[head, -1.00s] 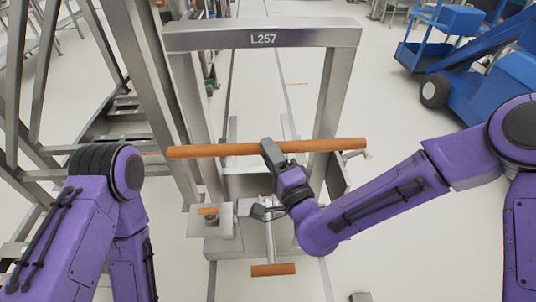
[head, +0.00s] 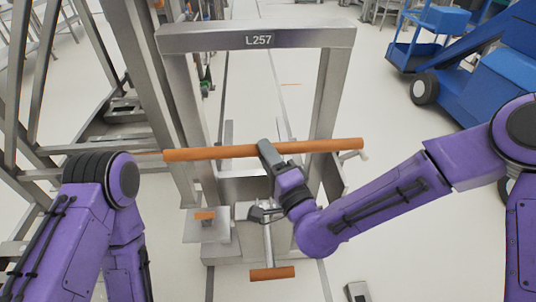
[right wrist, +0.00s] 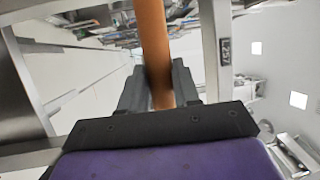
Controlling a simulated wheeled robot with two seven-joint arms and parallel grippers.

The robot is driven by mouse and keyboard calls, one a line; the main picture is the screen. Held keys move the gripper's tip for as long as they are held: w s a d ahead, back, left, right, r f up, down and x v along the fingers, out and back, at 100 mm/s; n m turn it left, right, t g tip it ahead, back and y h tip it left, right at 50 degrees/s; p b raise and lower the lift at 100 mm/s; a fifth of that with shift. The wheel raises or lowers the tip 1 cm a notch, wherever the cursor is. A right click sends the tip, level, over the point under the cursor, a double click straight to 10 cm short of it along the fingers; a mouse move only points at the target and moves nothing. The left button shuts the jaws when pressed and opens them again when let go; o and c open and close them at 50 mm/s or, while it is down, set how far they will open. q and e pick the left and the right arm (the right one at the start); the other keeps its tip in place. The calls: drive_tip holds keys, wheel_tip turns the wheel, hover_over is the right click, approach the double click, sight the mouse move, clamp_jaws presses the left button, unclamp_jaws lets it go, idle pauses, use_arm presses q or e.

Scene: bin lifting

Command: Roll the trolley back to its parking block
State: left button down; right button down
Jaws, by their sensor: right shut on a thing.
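The trolley (head: 328,85) is a grey metal frame labelled L257, with a long orange handle bar (head: 205,153) across its near side. My right gripper (head: 267,150) is shut around the middle of this bar. The right wrist view shows the orange bar (right wrist: 153,35) between both fingers (right wrist: 160,88). A lower orange pedal bar (head: 272,273) sits at the trolley's near foot. My left arm hangs at the left, and its gripper is out of view. A small grey block (head: 357,291) lies on the floor at bottom right. I cannot tell whether it is the parking block.
A tall grey metal structure (head: 150,75) stands close to the trolley's left side. A blue wheeled machine (head: 480,75) stands at the upper right. The pale floor right of the trolley (head: 395,130) is mostly clear. Dark lines run along the floor beyond the frame.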

drive_tip(key=c, duration=1)
unclamp_jaws()
drive_tip(key=shift+a+r, duration=0.1)
drive_tip(key=shift+r, duration=0.25)
drive_tip(key=shift+o, duration=1)
drive_tip(key=shift+s+a, duration=0.1)
drive_tip(key=p+v, duration=0.3)
drive_tip(key=v, duration=0.7)
drive_tip(key=shift+s+f+p, duration=0.2)
drive_tip(key=shift+s+p, duration=0.05)
drive_tip(key=shift+p, duration=0.05)
